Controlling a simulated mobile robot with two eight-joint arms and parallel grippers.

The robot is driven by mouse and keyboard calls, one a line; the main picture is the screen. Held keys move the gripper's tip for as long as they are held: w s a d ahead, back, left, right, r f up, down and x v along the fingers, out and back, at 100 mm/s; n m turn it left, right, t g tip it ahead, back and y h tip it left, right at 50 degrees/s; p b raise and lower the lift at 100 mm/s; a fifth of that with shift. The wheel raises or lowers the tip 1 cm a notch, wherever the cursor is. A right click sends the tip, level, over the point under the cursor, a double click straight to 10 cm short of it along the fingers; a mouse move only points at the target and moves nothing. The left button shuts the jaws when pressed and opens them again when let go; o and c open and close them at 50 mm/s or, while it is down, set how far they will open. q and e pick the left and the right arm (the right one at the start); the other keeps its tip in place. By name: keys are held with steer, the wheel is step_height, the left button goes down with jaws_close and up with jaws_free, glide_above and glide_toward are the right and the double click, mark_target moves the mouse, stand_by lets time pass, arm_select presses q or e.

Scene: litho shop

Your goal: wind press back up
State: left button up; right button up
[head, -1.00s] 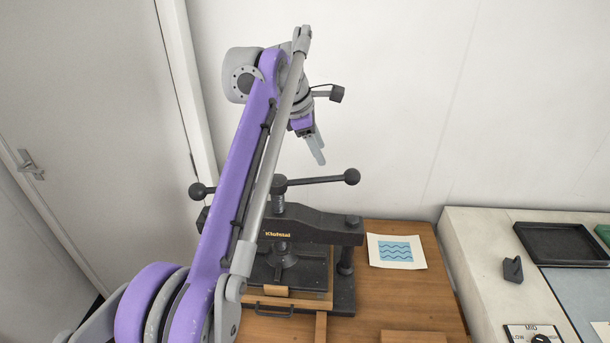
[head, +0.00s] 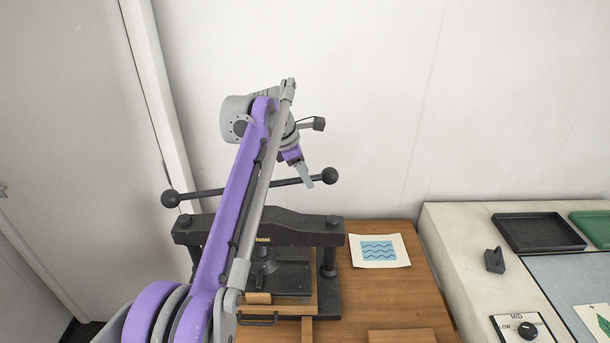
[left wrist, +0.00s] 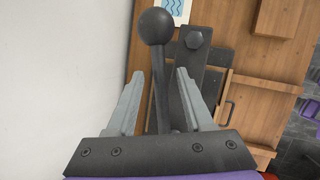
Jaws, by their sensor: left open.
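The black press (head: 290,225) stands on a wooden table, with a long crossbar handle (head: 205,193) on top that ends in a ball at each side. My left gripper (head: 309,184) is at the bar's right arm, close to the right ball (head: 330,176). In the left wrist view the open fingers of my left gripper (left wrist: 158,95) stand on either side of the bar (left wrist: 161,85), with the ball (left wrist: 156,26) beyond their tips. Neither finger clearly touches the bar. My left arm hides the middle of the bar and the screw. My right gripper is not in view.
A print with blue waves (head: 379,251) lies on the wooden table (head: 400,290) right of the press. A pale counter (head: 450,240) at the right holds a black tray (head: 540,232), a small dark block (head: 495,260) and a dial (head: 527,329). A wall stands behind.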

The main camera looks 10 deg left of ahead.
arm_select(q)
jaws_close()
stand_by(0.3)
stand_by(1.2)
